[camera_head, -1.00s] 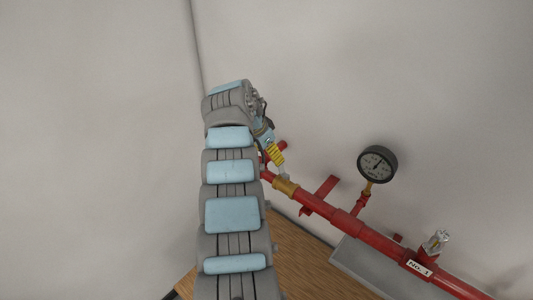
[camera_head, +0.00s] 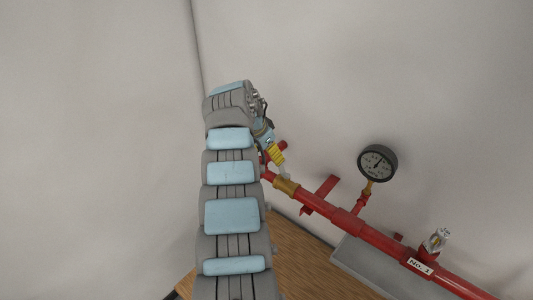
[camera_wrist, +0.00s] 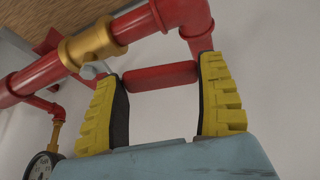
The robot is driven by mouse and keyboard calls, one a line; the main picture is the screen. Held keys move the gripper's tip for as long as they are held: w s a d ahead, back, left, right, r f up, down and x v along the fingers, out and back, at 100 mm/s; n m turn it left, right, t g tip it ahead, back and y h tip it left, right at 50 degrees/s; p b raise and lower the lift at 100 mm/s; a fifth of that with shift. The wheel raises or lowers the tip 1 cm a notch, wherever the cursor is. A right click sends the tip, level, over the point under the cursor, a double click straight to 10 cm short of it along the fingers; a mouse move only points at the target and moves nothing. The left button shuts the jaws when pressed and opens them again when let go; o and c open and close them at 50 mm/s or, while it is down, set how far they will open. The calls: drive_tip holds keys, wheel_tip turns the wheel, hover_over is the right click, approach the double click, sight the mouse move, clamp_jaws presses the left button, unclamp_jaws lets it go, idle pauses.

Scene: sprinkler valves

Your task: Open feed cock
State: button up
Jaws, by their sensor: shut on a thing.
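The feed cock shows as a brass valve body (camera_wrist: 90,42) on the red pipe in the wrist view, with a silver stem and a red lever handle (camera_wrist: 160,76). In the head view the brass body (camera_head: 285,187) sits just below my gripper (camera_head: 276,156). In the wrist view the yellow-padded fingers of my gripper (camera_wrist: 165,100) stand on either side of the red handle, shut on it. The handle lies crosswise between the fingertips. My arm hides part of the pipe's left end in the head view.
A pressure gauge (camera_head: 377,163) stands on the red pipe (camera_head: 345,222) to the right. A second fitting (camera_head: 436,242) and a "NO. 1" label (camera_head: 419,267) are farther along. The pipe runs close to the pale wall (camera_head: 420,70), above a wooden surface (camera_head: 300,252).

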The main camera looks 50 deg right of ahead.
drive_tip(key=shift+w+a+f, duration=0.1)
drive_tip(key=shift+a+f, duration=0.05)
drive_tip(key=shift+f, duration=0.05)
idle(0.5)
drive_tip(key=o, duration=1.2)
drive_tip(key=shift+r, duration=0.1)
drive_tip(key=shift+a+r, duration=0.15)
drive_tip(key=shift+r, duration=0.35)
drive_tip(key=v, duration=1.1)
